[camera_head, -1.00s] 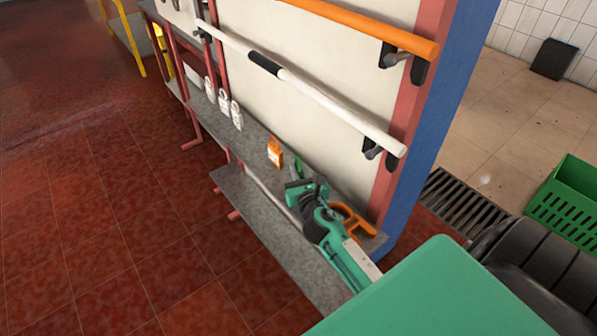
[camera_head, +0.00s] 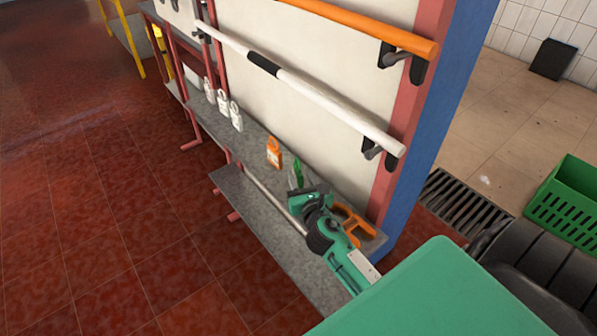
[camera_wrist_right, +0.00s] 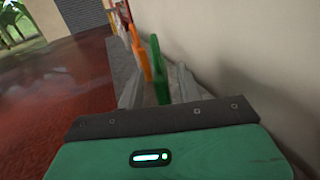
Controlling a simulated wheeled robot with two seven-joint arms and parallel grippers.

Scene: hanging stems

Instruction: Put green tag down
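The green tag (camera_head: 298,172) stands upright at the upper shelf, beside the orange tag (camera_head: 274,152). Its lower end is hidden by my right gripper (camera_head: 306,191) in the head view. In the right wrist view the green tag (camera_wrist_right: 159,70) is between the two fingers of my right gripper (camera_wrist_right: 158,90), with a gap visible on either side. The fingers are apart. The orange tag (camera_wrist_right: 138,50) is just beyond it, to the left. I cannot tell whether the green tag's base touches the shelf. My left gripper is not in view.
Several white tags (camera_head: 223,102) stand farther along the grey shelf (camera_head: 256,135), against the wall panel. An orange-handled tool (camera_head: 352,222) lies at the shelf's near end. A white rail (camera_head: 330,105) and an orange rail (camera_head: 370,30) are above. A green crate (camera_head: 570,205) is at right.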

